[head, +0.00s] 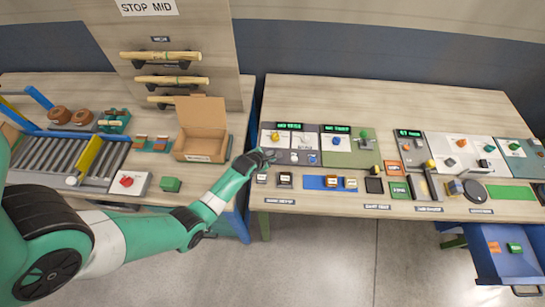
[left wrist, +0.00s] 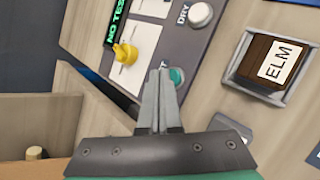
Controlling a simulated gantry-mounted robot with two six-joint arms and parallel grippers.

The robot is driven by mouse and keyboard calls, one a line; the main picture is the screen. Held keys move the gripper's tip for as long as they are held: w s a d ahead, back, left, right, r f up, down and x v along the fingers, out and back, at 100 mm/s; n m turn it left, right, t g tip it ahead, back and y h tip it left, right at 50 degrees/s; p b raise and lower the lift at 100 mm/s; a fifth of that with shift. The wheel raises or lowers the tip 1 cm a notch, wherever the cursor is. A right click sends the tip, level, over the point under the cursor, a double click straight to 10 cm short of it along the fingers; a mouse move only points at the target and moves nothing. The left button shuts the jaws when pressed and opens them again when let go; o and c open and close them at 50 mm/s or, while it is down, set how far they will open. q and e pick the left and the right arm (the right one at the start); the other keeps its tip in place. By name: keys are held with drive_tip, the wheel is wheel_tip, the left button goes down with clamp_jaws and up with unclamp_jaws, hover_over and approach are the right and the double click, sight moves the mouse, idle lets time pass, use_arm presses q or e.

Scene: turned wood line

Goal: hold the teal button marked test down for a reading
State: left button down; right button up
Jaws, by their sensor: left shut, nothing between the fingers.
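The teal button (left wrist: 178,76) sits on a dark grey panel (left wrist: 172,45) in the left wrist view, partly covered by my fingers. My left gripper (left wrist: 160,74) is shut and empty, its tips right beside the button in the picture. I cannot tell whether they touch or press it. In the head view my left gripper (head: 268,155) is over the left end of the panel and hides part of it. A green display (left wrist: 116,24) on the panel reads "NO TES", cut off by the frame. My right gripper is not in view.
A yellow knob (left wrist: 125,53) and a grey-white button (left wrist: 201,15) near the label DRY stand close to the fingers. A holder with a brown block marked ELM (left wrist: 279,62) is to the right. An open cardboard box (head: 201,145) stands on the left bench.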

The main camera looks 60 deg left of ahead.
use_arm(q)
drive_tip(key=shift+f+b, duration=0.4)
idle(0.3)
drive_tip(key=shift+r, duration=0.1)
idle(1.8)
drive_tip(key=shift+r+p, duration=0.75)
drive_tip(key=shift+r, duration=0.1)
wheel_tip(320, 180, up, 5)
drive_tip(key=p, duration=0.4)
drive_tip(key=shift+p, duration=0.3)
